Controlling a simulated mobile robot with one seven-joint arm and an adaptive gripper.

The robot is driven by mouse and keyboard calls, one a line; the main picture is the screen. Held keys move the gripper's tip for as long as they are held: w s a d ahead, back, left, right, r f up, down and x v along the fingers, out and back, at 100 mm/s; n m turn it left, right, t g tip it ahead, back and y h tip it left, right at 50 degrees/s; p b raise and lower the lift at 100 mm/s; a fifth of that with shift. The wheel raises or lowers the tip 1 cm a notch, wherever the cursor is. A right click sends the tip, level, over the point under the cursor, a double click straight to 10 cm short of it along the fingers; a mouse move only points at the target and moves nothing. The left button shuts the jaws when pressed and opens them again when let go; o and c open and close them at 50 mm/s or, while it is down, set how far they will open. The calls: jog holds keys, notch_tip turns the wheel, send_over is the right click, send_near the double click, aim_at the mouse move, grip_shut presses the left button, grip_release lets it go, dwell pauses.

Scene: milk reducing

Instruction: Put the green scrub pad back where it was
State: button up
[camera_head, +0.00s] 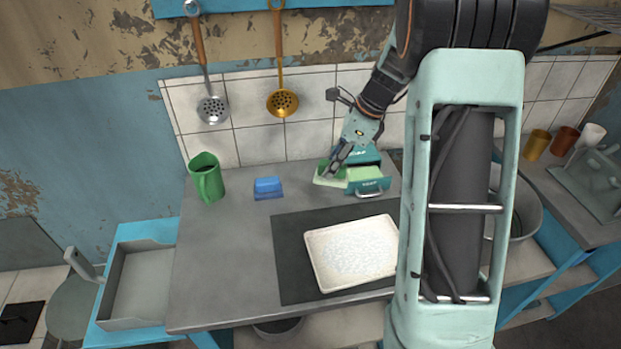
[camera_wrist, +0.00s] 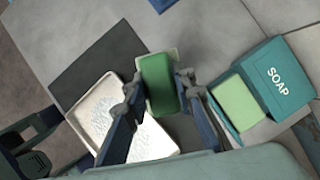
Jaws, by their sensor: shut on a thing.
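The green scrub pad (camera_wrist: 158,84) is between the two fingers of my gripper (camera_wrist: 159,92) in the wrist view, with a pale layer at its far edge. My gripper (camera_head: 334,168) is shut on it. In the head view the pad (camera_head: 325,180) shows partly behind the fingers, just left of the teal soap box. The soap box (camera_head: 372,184), marked SOAP, has its drawer pulled out, with a pale green block in it. The box also shows in the wrist view (camera_wrist: 280,82), right of the gripper, with the pale green block (camera_wrist: 237,104) beside the right finger.
A white tray (camera_head: 318,265) with foamy white contents lies on a dark mat (camera_head: 290,235) in front. The counter between sponge and tray is clear.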

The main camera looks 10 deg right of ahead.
jog(key=w+a+f, duration=0.1)
jog(key=w+f, duration=0.1)
jog(key=w, duration=0.1)
jog(key=w+a+f, duration=0.1)
jog(key=w+f, duration=0.2)
jog(key=w+a+f, duration=0.1)
jog(key=w+f, duration=0.2)
jog(key=shift+w+a, duration=0.15)
jog(key=shift+a, duration=0.15)
jog(key=shift+w+f, duration=0.1)
jog(key=shift+f, duration=1.55)
jog(key=shift+f, duration=0.15)
jog(key=o, duration=1)
jog(key=v, duration=1.2)
jog(key=shift+p, duration=0.3)
